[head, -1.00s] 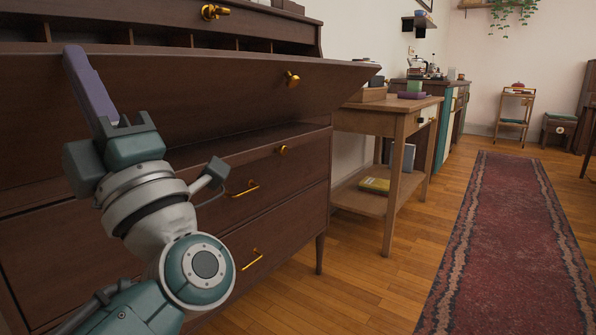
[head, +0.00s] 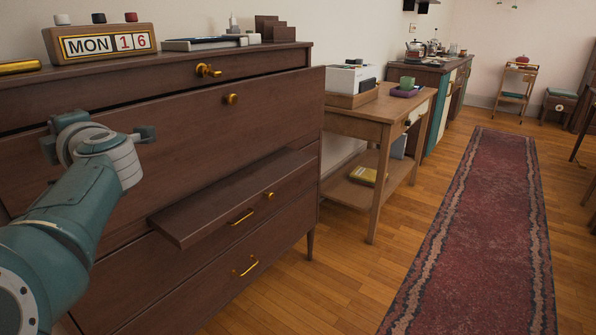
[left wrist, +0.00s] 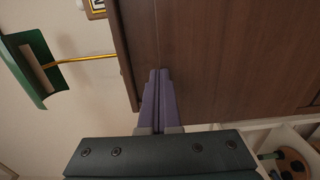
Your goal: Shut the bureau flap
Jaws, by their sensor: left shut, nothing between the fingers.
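The bureau flap (head: 185,135) is dark brown wood with a brass knob (head: 231,99). It stands nearly upright against the bureau, its upper right corner a little proud of the body. The writing compartments behind it are hidden. My left gripper is at the left part of the flap's outer face in the head view, its fingers hidden by my wrist. In the left wrist view its purple fingers (left wrist: 158,76) are shut together, empty, with the tips at the brown wood panel (left wrist: 220,60); I cannot tell whether they touch. My right gripper is in neither view.
A dark board (head: 235,195) juts out below the flap, above drawers with brass handles. A calendar block (head: 100,43) stands on the bureau top. A side table (head: 365,125) is to the right. A red runner (head: 475,230) covers free floor.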

